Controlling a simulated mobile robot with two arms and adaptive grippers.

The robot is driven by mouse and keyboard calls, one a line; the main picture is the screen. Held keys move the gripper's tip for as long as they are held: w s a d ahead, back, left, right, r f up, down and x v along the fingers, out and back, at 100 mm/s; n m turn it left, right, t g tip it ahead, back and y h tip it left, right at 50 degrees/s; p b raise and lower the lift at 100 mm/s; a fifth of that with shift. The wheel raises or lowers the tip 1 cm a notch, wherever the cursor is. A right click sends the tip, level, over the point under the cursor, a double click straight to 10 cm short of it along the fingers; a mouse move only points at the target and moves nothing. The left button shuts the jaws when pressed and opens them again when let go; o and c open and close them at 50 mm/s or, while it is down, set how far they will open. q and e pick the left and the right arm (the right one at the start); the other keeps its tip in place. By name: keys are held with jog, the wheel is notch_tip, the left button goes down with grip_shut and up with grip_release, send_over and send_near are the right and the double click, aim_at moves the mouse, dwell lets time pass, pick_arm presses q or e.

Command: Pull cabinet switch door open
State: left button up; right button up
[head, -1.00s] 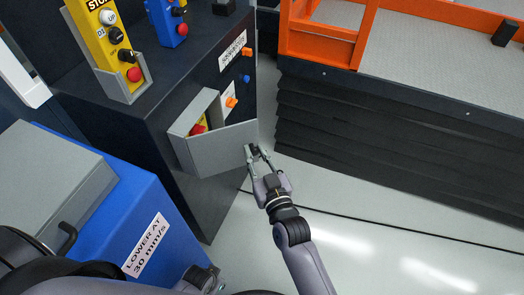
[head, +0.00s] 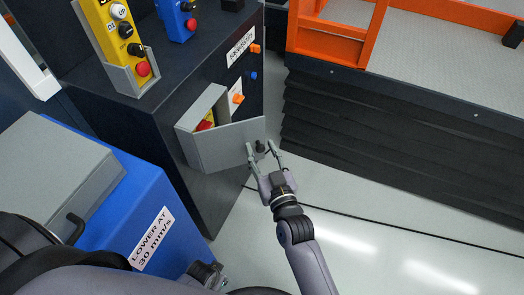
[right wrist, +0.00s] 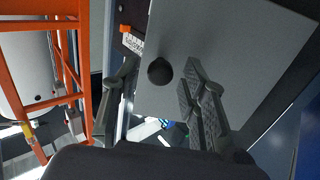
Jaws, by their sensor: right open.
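The grey switch door (head: 222,147) stands partly open on the front of the dark cabinet (head: 135,125). Behind it a yellow and red switch (head: 206,122) shows inside the grey box. A round black knob (head: 260,146) sits on the door's outer face near its free edge. My right gripper (head: 263,148) is open, its fingers on either side of the knob. In the right wrist view the knob (right wrist: 160,71) lies between the spread fingers, apart from both, with the grey door (right wrist: 225,55) behind it.
A yellow pendant (head: 115,35) and a blue one (head: 178,18) stand on the cabinet top. A blue box (head: 120,205) with a grey lid is at the left. The orange-railed lift platform (head: 335,40) is at the right. The floor (head: 400,240) at lower right is clear.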

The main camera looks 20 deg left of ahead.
jog(key=shift+s, duration=0.1)
jog(key=v, duration=1.2)
jog(key=shift+c, duration=0.2)
